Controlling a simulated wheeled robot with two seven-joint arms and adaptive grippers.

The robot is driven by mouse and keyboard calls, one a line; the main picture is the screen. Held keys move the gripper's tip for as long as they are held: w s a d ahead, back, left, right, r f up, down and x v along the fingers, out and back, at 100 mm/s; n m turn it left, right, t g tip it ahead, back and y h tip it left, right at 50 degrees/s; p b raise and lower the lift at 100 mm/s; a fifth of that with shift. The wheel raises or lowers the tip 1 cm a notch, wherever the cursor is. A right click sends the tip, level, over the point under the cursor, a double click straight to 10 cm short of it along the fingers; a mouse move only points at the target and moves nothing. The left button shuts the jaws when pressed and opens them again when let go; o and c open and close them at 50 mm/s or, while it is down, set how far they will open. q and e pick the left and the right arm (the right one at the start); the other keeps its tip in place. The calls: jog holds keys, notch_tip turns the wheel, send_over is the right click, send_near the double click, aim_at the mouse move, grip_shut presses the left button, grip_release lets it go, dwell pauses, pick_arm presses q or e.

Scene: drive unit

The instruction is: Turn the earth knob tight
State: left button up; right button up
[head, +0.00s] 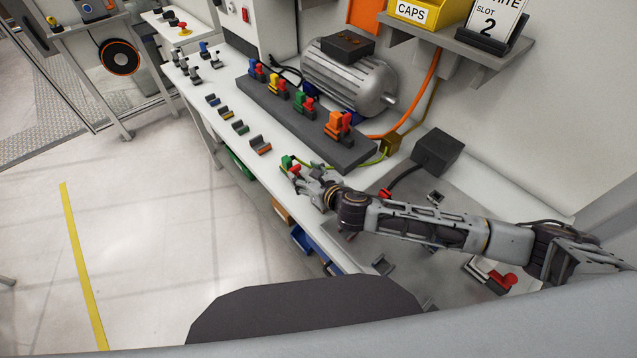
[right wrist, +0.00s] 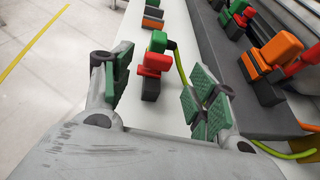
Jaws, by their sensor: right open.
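A small connector with a green part (head: 287,162) and a red part (head: 294,169) stands on the front part of the white bench, with a yellow-green cable joined to it. I take it to be the earth knob, but no label shows. In the right wrist view its green part (right wrist: 158,41) and red part (right wrist: 154,64) sit on a dark base (right wrist: 151,88). My right gripper (head: 303,181) is beside it; its green-padded fingers (right wrist: 163,84) are open and apart, with the connector ahead between them. I see no contact. My left gripper is not in view.
A dark rail (head: 290,117) with several coloured connectors, the nearest orange (head: 338,124), stands just behind. A grey motor (head: 340,75) is beyond it. Several small holders (head: 240,127) line the bench's front edge. A dark box (head: 437,151) stands to the right.

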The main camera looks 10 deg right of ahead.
jog(key=v, duration=0.6)
jog(key=shift+s+d, duration=0.2)
jog(key=shift+d, duration=0.05)
dwell(0.4)
